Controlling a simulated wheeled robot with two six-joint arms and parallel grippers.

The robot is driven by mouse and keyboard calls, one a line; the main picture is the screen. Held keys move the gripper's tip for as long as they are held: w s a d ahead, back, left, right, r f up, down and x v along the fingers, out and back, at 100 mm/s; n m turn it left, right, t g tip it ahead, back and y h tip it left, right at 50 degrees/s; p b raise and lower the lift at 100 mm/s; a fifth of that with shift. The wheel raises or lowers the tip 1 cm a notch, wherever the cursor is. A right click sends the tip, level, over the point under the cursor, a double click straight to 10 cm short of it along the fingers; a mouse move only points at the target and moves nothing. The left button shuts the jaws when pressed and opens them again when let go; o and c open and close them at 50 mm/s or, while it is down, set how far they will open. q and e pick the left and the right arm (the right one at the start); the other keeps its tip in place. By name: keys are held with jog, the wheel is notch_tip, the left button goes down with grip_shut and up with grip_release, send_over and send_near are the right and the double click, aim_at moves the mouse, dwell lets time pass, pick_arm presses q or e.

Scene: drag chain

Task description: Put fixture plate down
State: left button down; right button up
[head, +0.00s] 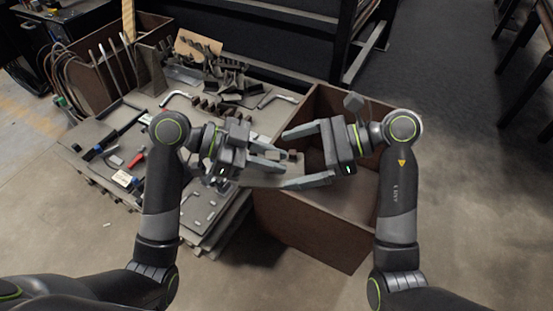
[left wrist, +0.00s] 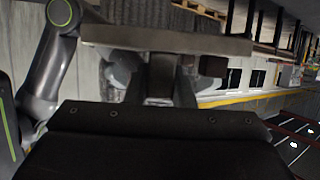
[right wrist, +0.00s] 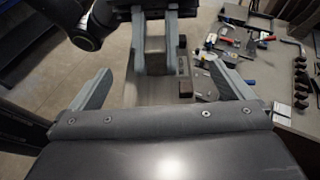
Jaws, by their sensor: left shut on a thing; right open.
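The fixture plate (head: 275,180) is a flat grey plate with small raised blocks, held in the air near the left wall of the brown bin. My left gripper (head: 268,158) is shut on it. In the left wrist view the plate (left wrist: 165,38) shows edge-on across the fingers, with a dark block on it. My right gripper (head: 303,156) is open, with its fingers on either side of the plate's right end. In the right wrist view the plate (right wrist: 155,92) lies between the spread fingers; I cannot tell whether they touch it.
The open brown bin (head: 310,232) stands below the grippers. The workbench (head: 190,205) at left is crowded with tools, clamps and small parts. A second brown box (head: 90,68) stands at its back left. Floor (head: 450,150) at right is free.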

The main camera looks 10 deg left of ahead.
jog(key=shift+x, duration=2.35)
jog(key=c, duration=1.2)
pick_arm(q)
jog(key=c, duration=1.2)
grip_release()
pick_arm(e)
jog(key=shift+c, duration=0.2)
pick_arm(q)
jog(key=shift+o, duration=0.2)
jog(key=shift+a, duration=0.1)
